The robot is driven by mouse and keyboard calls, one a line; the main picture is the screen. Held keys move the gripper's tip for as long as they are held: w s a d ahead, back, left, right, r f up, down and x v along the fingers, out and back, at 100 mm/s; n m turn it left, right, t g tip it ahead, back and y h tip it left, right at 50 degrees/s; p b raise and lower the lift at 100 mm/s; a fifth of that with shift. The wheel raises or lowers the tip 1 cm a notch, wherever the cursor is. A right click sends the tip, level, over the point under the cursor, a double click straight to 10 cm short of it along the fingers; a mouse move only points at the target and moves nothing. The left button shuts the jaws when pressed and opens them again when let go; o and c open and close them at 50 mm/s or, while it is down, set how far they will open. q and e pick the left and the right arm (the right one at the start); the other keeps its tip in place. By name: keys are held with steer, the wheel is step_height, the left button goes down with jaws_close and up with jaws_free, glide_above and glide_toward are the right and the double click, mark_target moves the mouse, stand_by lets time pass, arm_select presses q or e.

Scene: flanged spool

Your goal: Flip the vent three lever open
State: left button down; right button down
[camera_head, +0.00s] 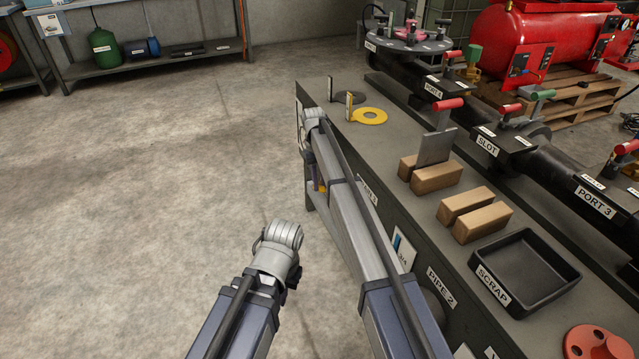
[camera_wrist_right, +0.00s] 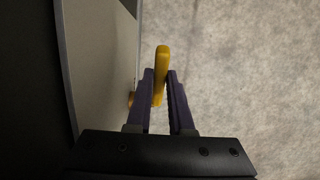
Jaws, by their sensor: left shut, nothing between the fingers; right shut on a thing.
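My right gripper (camera_head: 316,180) reaches down beside the near side of the bench, partly hidden by my right arm. In the right wrist view its two purple fingers (camera_wrist_right: 159,100) are shut on a yellow lever (camera_wrist_right: 162,68), which stands up between them. A bit of yellow also shows at the gripper in the head view. I cannot read a vent label on this lever. My left gripper (camera_head: 293,277) hangs low over the floor, away from the bench, shut and empty; its fingers are mostly hidden behind the wrist.
The bench (camera_head: 400,170) carries wooden blocks (camera_head: 437,175), a black SCRAP tray (camera_head: 525,275), a yellow ring (camera_head: 369,116) and a black pipe with red-handled and green-handled fittings (camera_head: 505,115). Open concrete floor (camera_head: 170,180) lies left of the bench.

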steer(key=c, duration=0.8)
jaws_free()
steer(key=shift+r, duration=0.1)
steer(key=p+v, duration=0.7)
steer(key=shift+w+r+p, duration=0.15)
steer(key=shift+r+p, duration=0.2)
